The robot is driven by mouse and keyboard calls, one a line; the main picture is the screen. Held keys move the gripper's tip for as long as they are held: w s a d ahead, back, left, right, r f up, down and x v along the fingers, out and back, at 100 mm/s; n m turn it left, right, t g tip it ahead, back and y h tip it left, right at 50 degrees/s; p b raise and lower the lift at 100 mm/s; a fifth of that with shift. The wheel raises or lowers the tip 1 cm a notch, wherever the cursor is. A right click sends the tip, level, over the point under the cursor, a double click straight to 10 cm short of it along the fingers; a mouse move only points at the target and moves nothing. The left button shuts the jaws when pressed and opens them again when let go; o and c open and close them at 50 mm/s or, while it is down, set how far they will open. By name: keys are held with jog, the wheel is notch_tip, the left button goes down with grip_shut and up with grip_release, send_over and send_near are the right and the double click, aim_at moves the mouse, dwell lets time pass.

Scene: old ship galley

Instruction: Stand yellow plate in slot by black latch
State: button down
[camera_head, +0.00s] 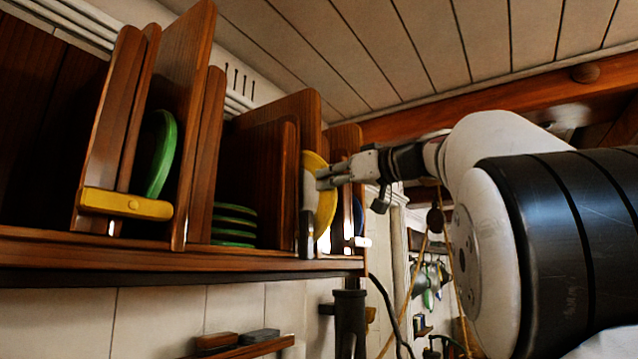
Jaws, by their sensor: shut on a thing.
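The yellow plate (328,207) stands upright, seen nearly edge-on, at the right part of the wooden rack. My gripper (323,178) reaches in from the right and is shut on the yellow plate near its middle height.
A green plate (161,154) stands in the left slot behind a yellow latch (124,204). Several green plates (234,226) lie stacked in the middle bay. A white latch (360,242) and a blue plate (358,216) are right of the yellow plate. Wooden dividers (345,141) stand close by.

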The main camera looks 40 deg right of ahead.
aim_at(305, 189)
jog(key=shift+w+a+r, duration=0.1)
jog(key=shift+w+a, duration=0.25)
jog(key=shift+w, duration=0.5)
jog(key=shift+w+a+f, duration=0.1)
jog(key=shift+w+a, duration=0.2)
jog(key=shift+w, duration=0.5)
jog(key=shift+w+a+r, duration=0.1)
jog(key=shift+w+a, duration=0.25)
jog(key=shift+w, duration=0.5)
jog(key=shift+w+f+b, duration=0.25)
jog(key=shift+f+b, duration=0.55)
jog(key=shift+b, duration=0.3)
jog(key=shift+a, duration=0.1)
jog(key=c, duration=1.6)
grip_release()
jog(key=shift+c, duration=0.2)
jog(key=shift+a, duration=0.1)
jog(key=shift+o, duration=0.6)
